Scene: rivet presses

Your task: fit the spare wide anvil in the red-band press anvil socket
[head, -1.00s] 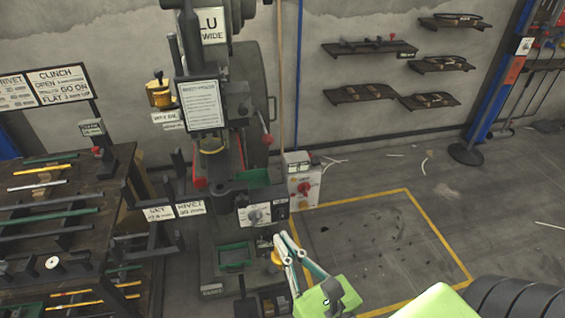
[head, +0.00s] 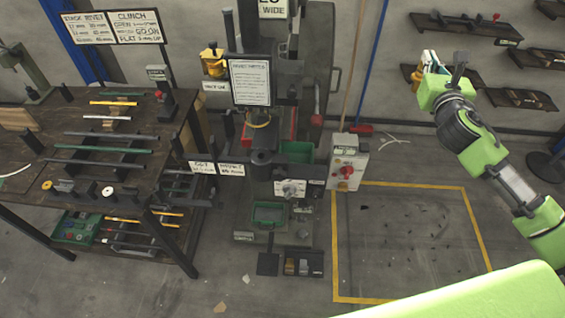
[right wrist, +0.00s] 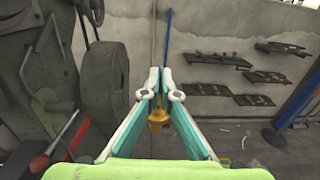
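My right gripper (head: 424,66) is raised at the upper right, in front of the wall shelves, well to the right of the press. In the right wrist view its fingers (right wrist: 160,92) are drawn close together on a small brass-coloured piece (right wrist: 157,119), which I take to be the wide anvil; the piece also shows at the fingertips in the head view (head: 412,74). The press (head: 262,172) with the "WIDE" sign (head: 273,8) stands at centre, with red parts low on its column. Its anvil socket is too small to make out. My left gripper is out of view.
A workbench (head: 150,135) with rods stands left of the press. A control box (head: 346,170) stands right of it. A small compartment tray (head: 304,276) with several pieces is on the floor. The yellow-outlined floor area (head: 405,298) is clear of large objects.

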